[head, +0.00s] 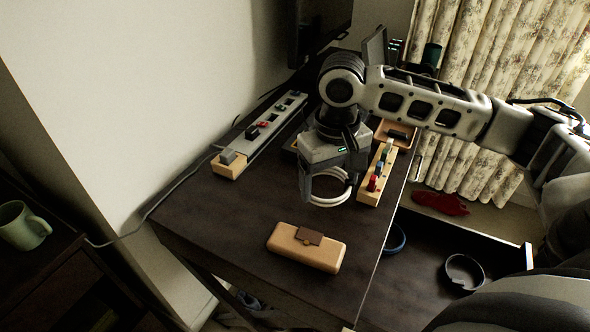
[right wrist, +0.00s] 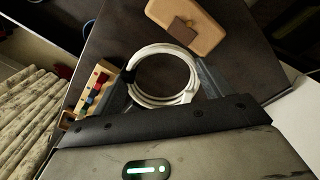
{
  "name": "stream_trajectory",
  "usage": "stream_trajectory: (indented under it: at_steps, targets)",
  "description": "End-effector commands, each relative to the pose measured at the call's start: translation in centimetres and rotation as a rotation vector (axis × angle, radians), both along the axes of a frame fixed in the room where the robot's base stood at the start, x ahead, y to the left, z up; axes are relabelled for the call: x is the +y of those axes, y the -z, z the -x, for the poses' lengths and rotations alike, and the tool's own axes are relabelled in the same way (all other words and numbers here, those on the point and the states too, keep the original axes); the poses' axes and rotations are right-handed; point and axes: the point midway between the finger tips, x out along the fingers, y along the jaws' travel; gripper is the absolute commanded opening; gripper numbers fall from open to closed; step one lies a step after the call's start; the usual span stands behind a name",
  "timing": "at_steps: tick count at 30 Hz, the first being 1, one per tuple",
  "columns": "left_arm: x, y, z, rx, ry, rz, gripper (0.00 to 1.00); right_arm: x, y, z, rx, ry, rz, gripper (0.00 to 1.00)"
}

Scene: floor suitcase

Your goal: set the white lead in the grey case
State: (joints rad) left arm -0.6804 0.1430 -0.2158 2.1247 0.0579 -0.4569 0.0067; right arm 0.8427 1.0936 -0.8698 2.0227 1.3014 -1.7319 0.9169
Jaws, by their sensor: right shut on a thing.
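The white lead (head: 330,203) is a round coil hanging in my right gripper (head: 328,183) above the dark desk. In the right wrist view the lead (right wrist: 158,101) lies between the two fingers of my right gripper (right wrist: 164,84), which is shut on it. My arm comes in from the right and reaches down over the desk. I cannot make out a grey case in either view. My left gripper is not in view.
A tan case with a brown flap (head: 307,248) lies near the desk's front edge. A power strip (head: 262,134) runs along the wall side. A wooden holder with coloured pieces (head: 377,172) stands right of my gripper. Lower down at right are a black ring (head: 464,272) and red cloth (head: 440,203).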

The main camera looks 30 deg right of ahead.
Motion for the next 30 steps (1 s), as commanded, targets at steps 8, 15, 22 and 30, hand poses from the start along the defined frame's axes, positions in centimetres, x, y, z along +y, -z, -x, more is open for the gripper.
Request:
stream_trajectory:
  at_steps: [8,15,22,30]
  targets:
    - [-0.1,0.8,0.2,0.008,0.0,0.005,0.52,3.1,4.0,-5.7,0.003,-0.001,0.0,0.56]
    - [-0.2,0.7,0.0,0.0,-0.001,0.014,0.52,4.2,7.2,-8.1,0.0,-0.001,0.001,0.56]
    - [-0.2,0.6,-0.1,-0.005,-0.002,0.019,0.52,4.7,8.6,-9.0,0.001,-0.001,0.002,0.56]
    - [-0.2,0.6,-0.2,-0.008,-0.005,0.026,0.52,4.6,11.3,-8.9,-0.003,-0.002,0.002,0.56]
